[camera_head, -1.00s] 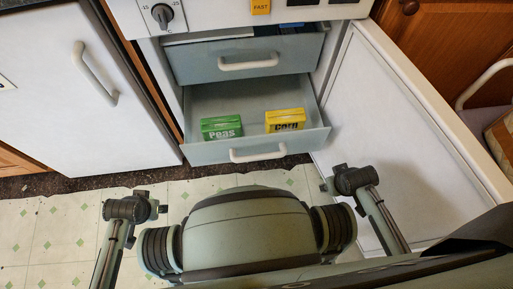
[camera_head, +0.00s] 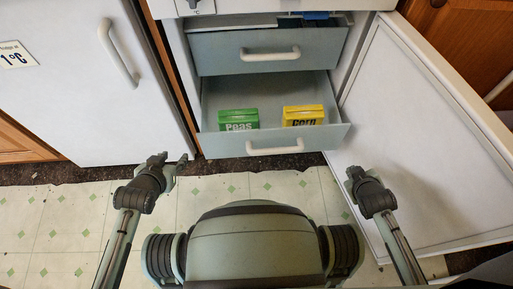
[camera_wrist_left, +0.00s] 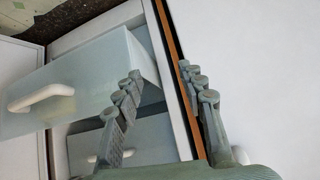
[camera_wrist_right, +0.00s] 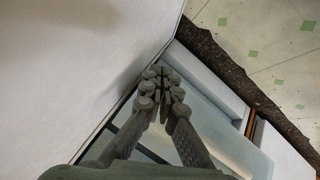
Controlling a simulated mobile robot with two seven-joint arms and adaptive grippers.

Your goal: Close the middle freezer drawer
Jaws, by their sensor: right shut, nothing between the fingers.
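The open freezer drawer (camera_head: 220,143) is pulled well out, with a white handle (camera_head: 274,147) on its front. A green Peas box (camera_head: 238,120) and a yellow Corn box (camera_head: 303,115) stand in it. Above it, another grey drawer (camera_head: 225,56) with a white handle sticks out less. My right gripper (camera_head: 353,176) is shut and empty, right of the drawer front near the door.
The freezer door (camera_head: 400,150) stands open on the right, beside my right arm. A knob panel (camera_head: 240,7) lies above the drawers. The patterned floor (camera_head: 215,190) in front is clear.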

